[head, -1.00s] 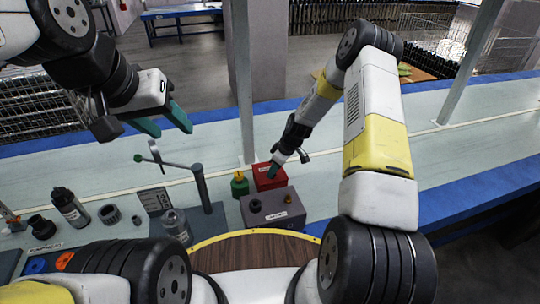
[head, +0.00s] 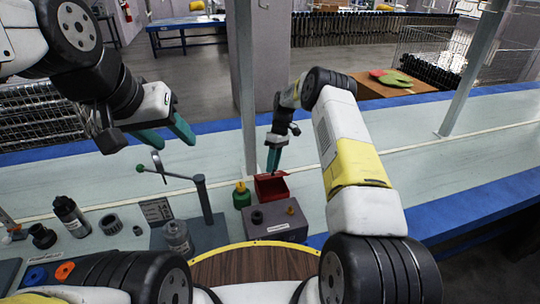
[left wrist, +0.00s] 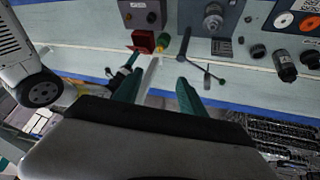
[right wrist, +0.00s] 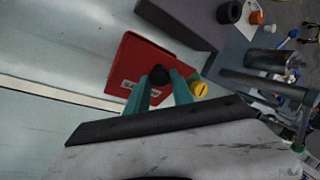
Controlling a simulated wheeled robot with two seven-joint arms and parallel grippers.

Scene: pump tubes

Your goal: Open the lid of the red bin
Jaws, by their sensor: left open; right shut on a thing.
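The red bin (head: 272,194) stands behind the grey box, and its dark inside shows. Its red lid (right wrist: 125,72) is tilted up, with a white label and a black knob (right wrist: 159,75) in the right wrist view. My right gripper (head: 273,170) is shut on this knob, with its green fingers on either side of it. The bin also shows in the left wrist view (left wrist: 143,42). My left gripper (head: 179,141) is open and empty, raised above the table at the left, well apart from the bin.
A grey box (head: 277,222) with a black ring stands in front of the bin. A green container with a yellow top (head: 241,195) is close at its left. A stand with a lever (head: 203,200) and several bottles and rings are further left. A pillar (head: 245,90) rises behind.

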